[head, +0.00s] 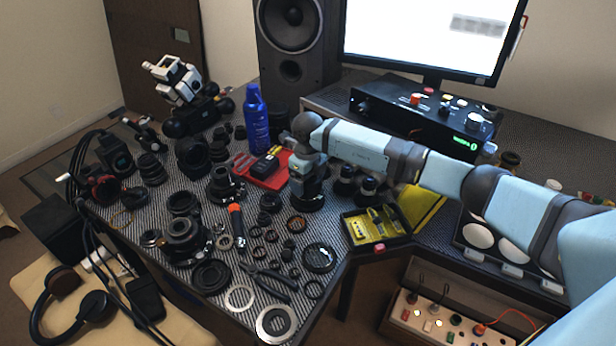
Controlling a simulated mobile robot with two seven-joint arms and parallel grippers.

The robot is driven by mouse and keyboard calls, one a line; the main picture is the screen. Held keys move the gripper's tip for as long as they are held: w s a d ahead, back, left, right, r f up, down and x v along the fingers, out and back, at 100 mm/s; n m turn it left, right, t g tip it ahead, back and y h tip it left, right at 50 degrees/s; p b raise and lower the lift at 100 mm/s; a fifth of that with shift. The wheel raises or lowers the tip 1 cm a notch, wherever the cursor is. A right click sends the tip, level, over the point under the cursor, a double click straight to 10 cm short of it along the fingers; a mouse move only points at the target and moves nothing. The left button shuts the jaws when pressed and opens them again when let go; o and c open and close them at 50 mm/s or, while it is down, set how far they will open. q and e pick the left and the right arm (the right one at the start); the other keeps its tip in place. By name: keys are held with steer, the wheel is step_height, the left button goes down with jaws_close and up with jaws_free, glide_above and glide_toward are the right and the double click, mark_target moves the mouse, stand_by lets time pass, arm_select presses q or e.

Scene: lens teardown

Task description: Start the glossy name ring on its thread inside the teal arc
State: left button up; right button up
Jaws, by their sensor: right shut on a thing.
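My right arm comes in from the right, and its gripper (308,190) points down over the right part of the striped mat. It is shut on a dark round part (311,204) at or just above the mat. This part may be the glossy name ring, but the gripper hides most of it and it is small. I cannot make out a teal arc. A partly stripped lens (181,236) lies at the front left of the mat, and another lens body (222,184) stands left of the gripper. My left gripper is not in view.
A red tray (252,181) with a black and yellow item is left of the gripper, a blue spray can (255,118) behind. A yellow-lined toolbox (367,240) sits right. Loose rings, an orange-handled screwdriver (236,222) and pliers (268,279) crowd the front mat.

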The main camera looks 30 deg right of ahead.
steer(key=shift+f, duration=0.5)
stand_by(0.4)
steer(key=shift+r, duration=0.15)
stand_by(0.6)
stand_by(0.5)
steer(key=shift+f, duration=0.4)
stand_by(0.5)
steer(key=o, duration=0.7)
steer(key=shift+o, duration=0.2)
